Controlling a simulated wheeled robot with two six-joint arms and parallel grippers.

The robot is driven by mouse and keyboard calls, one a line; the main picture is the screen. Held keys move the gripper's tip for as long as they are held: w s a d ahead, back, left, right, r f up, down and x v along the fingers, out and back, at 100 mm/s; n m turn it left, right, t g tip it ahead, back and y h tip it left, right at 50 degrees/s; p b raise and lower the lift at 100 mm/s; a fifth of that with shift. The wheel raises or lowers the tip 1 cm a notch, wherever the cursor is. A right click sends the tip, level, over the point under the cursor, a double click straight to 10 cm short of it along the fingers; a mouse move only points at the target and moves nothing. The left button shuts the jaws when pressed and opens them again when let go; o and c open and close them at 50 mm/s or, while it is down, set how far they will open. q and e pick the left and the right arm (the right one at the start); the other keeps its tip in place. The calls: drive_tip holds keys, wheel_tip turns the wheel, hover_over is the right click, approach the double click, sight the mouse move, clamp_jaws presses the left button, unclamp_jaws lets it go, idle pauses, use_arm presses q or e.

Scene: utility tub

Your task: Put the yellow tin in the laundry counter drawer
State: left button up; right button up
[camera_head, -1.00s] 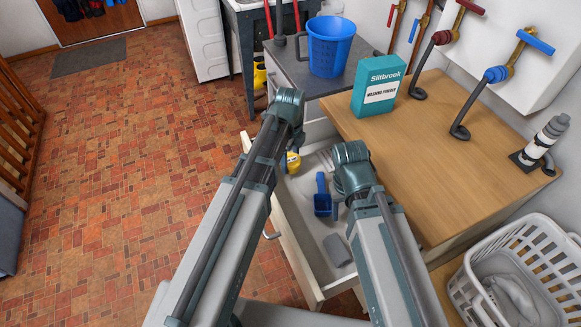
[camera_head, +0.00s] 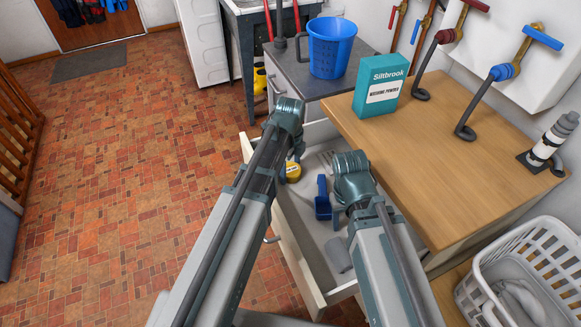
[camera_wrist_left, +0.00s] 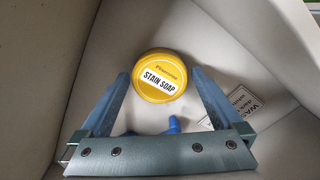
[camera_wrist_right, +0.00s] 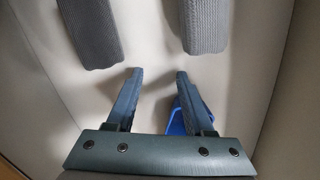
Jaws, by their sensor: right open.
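The yellow tin (camera_head: 293,172), labelled "STAIN SOAP", is inside the open drawer (camera_head: 287,240), near its far end. It shows lid-up in the left wrist view (camera_wrist_left: 159,76). My left gripper (camera_wrist_left: 160,74) is open above the drawer floor, with the tin in line between and just beyond its fingertips; I cannot tell whether they touch it. The arm partly covers it in the head view. My right gripper (camera_wrist_right: 159,71) is open and empty, over the nearer part of the drawer, beside a blue scoop (camera_head: 322,198).
The wooden counter (camera_head: 430,160) overhangs the drawer's right side and carries a washing powder box (camera_head: 381,84). A white laundry basket (camera_head: 530,270) stands at right. The floor at left is clear.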

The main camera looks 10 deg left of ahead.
sight(291, 169)
use_arm(q)
drive_tip(key=shift+r, duration=0.1)
use_arm(e)
drive_tip(key=shift+r, duration=0.15)
use_arm(q)
wheel_tip(291, 169, up, 12)
drive_tip(key=p, duration=1.2)
use_arm(e)
wheel_tip(291, 169, up, 12)
use_arm(q)
drive_tip(key=s+d+n, duration=0.3)
drive_tip(key=s+n, duration=0.5)
drive_tip(key=s+d+n+y, duration=0.1)
drive_tip(key=s+d+n, duration=0.2)
drive_tip(key=s+n, duration=0.5)
drive_tip(key=shift+n, duration=0.8)
drive_tip(key=shift+r, duration=0.15)
